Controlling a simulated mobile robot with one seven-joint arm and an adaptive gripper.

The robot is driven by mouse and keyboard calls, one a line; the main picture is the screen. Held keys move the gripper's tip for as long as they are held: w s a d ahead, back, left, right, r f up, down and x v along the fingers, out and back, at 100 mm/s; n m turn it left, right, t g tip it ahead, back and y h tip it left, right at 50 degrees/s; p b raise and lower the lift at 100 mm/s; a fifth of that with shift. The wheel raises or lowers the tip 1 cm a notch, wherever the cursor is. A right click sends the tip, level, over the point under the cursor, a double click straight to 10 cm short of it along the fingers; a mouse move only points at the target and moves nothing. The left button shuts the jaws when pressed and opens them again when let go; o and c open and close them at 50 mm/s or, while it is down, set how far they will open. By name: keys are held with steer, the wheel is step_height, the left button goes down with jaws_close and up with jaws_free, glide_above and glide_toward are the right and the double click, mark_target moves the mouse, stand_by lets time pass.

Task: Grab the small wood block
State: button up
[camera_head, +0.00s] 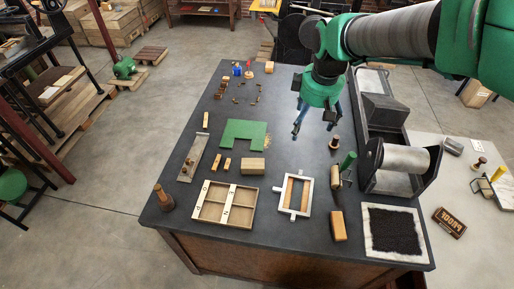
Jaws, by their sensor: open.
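Several pieces could be the small wood block, and I cannot tell which is meant. A tan wood block (253,167) lies below the green sheet. Two smaller wood pieces (217,162) lie just left of it. An orange-brown wood block (338,226) stands near the front right of the table. A small pale block (269,67) sits at the back edge, and a thin wood piece (205,120) lies at the left. My gripper (312,125) is open and empty, pointing down above the table's right half. It is apart from all these blocks.
On the dark table (285,150) are a green cut-out sheet (240,133), a divided wood tray (223,205), a white frame (294,194), a roller press (400,165) and a black pad (393,231). Small metal pieces lie at the back. Bare table surrounds the space under my gripper.

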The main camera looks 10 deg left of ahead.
steer(key=w+a+f+n+g, duration=0.1)
steer(key=w+a+f+n, duration=0.3)
steer(key=w+a+f, duration=0.45)
steer(key=n+g, duration=0.1)
steer(key=n, duration=0.3)
glide_above(253, 161)
step_height(253, 161, down, 13)
steer(key=shift+d+f+h, duration=0.1)
steer(key=shift+f+h, duration=0.05)
steer(key=shift+h, duration=0.15)
step_height(253, 161, down, 7)
steer(key=shift+r, duration=0.1)
steer(key=shift+f, duration=0.9)
steer(key=shift+f, duration=0.15)
steer(key=shift+f+b, duration=0.4)
steer(key=shift+f, duration=2.05)
